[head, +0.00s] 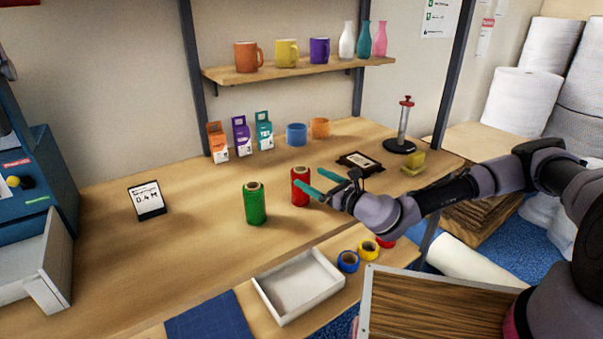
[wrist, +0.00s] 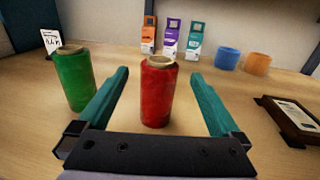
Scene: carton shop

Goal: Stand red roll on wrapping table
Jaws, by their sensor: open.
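The red roll (head: 300,187) stands upright on the wooden wrapping table (head: 190,230), right of the green roll (head: 255,204). My gripper (head: 312,183) is open, its two teal fingers reaching toward the red roll from the right. In the wrist view the red roll (wrist: 157,92) stands upright between the spread fingers of my gripper (wrist: 162,85), with clear gaps on both sides. The green roll also shows in the wrist view (wrist: 75,80), outside the left finger. I cannot tell whether the gripper touches anything.
Three small boxes (head: 240,136) and two cups (head: 297,135) stand at the back. A dark framed plaque (head: 360,162) lies right of the rolls. A white tray (head: 300,285) and several tape rolls (head: 348,261) are in front. The table's left part is mostly clear.

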